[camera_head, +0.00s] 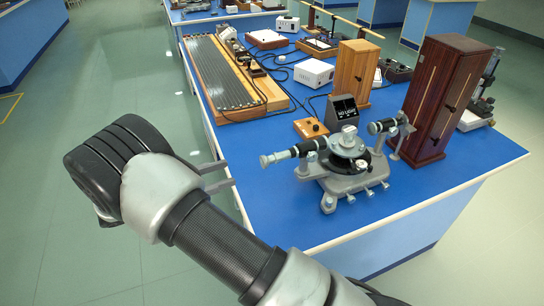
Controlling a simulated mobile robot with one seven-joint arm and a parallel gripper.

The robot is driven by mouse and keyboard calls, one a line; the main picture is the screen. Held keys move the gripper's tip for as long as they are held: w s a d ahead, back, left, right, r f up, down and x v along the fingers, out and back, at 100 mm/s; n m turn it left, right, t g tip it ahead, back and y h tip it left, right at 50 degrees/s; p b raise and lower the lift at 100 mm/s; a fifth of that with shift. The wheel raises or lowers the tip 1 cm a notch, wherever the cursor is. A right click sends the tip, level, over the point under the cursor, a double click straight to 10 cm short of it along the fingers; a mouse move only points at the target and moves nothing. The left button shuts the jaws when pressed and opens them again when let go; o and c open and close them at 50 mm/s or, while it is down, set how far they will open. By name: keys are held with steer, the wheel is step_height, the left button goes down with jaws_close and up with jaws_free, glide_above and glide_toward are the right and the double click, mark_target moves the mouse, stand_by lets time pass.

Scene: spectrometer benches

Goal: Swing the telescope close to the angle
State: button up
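The spectrometer (345,175) stands on the blue bench near its front right corner, on a grey footed base. Its telescope (300,152), a black tube with a silver eyepiece end, points left from the round central table (347,143). A second black tube (385,126), apparently the collimator, sits on the right side towards a dark wooden cabinet. My gripper (231,173) is left of the telescope's eyepiece, over the bench's left edge. Its two grey fingers are apart with nothing visible between them. A gap shows between the fingers and the telescope. My wrist hides the gripper's base.
A small dark display box (343,110) stands behind the spectrometer, with a wooden knob box (311,128) beside it. The tall dark wooden cabinet (440,98) and a lighter one (353,73) stand behind. A long wired board (226,80) lies farther back. The bench's front left is clear.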

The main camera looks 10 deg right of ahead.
mark_target(274, 158)
steer(key=x, duration=1.6)
steer(key=shift+d+r, duration=0.1)
steer(key=shift+d, duration=0.25)
steer(key=shift+c, duration=0.4)
jaws_close()
